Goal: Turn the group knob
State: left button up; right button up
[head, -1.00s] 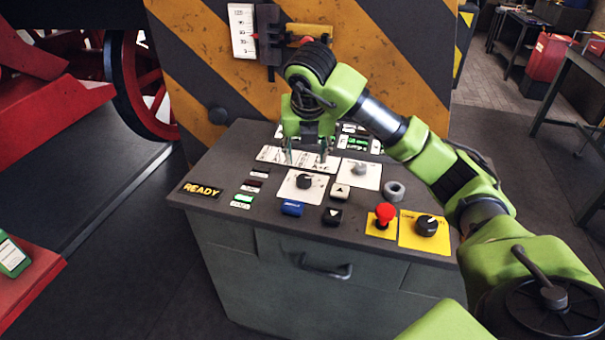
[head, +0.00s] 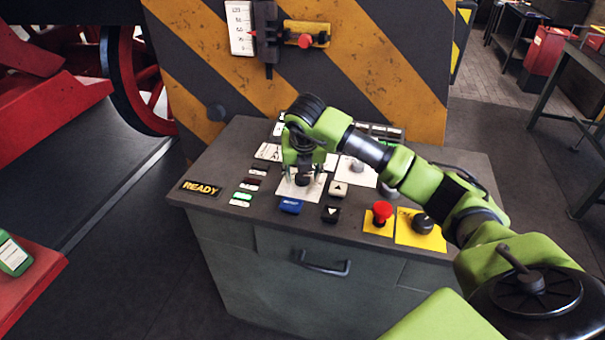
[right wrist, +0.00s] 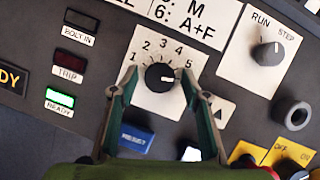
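The group knob (right wrist: 160,77) is a round black knob on a white plate (right wrist: 146,98) with numbers around it; 1 to 5 are readable. Its white mark points right. In the head view the knob (head: 304,180) is partly hidden by my right gripper (head: 303,172). My left gripper is not in view.
A RUN/STEP knob (right wrist: 268,53) and grey ring (right wrist: 292,114) lie to the right. A blue RESET button (right wrist: 136,137) is near the fingers. A red mushroom button (head: 382,211) and black knob (head: 422,223) sit on yellow plates.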

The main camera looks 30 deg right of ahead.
jog(key=c, duration=0.8)
